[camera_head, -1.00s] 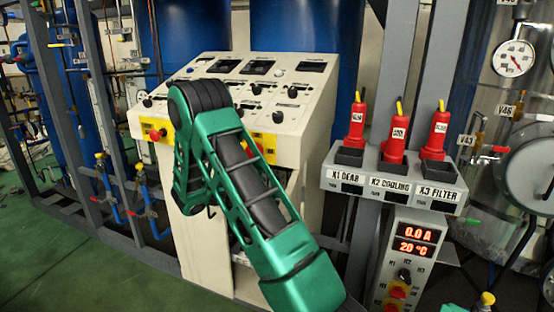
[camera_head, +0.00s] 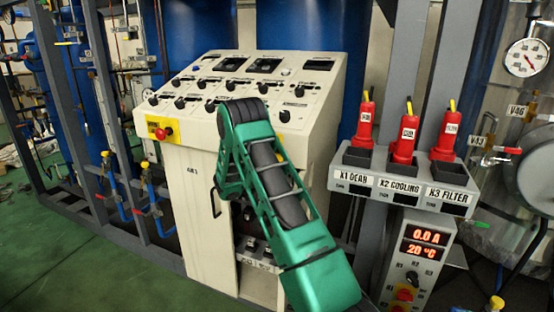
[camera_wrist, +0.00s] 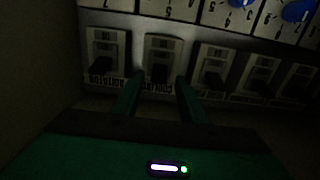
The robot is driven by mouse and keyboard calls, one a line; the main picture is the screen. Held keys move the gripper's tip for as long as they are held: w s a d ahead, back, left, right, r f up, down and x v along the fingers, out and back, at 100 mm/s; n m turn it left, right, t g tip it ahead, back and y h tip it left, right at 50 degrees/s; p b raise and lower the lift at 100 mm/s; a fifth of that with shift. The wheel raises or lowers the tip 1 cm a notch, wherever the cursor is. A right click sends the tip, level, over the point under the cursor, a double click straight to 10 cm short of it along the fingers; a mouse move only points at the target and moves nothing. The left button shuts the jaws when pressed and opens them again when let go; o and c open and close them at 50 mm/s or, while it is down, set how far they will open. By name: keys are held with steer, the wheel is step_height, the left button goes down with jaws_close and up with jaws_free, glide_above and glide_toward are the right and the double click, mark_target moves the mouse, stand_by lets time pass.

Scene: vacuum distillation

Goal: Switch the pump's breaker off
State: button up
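The breakers form a row in the dark wrist view, each a pale plate with a black toggle. My gripper (camera_wrist: 158,88) is open, its two green fingers apart on either side of the lower part of the second breaker from the left (camera_wrist: 162,60). I cannot tell whether the fingers touch it. The other labels are too dim to read, so I cannot tell which is the pump's. In the head view, my arm reaches into the white cabinet (camera_head: 205,225), hiding my gripper.
Blue knobs with numbered scales (camera_wrist: 295,10) sit above the breakers in the wrist view. A red emergency button (camera_head: 162,132) is on the cabinet front.

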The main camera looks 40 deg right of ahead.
steer(key=shift+w+d, duration=0.2)
steer(key=shift+d, duration=0.3)
jaws_close()
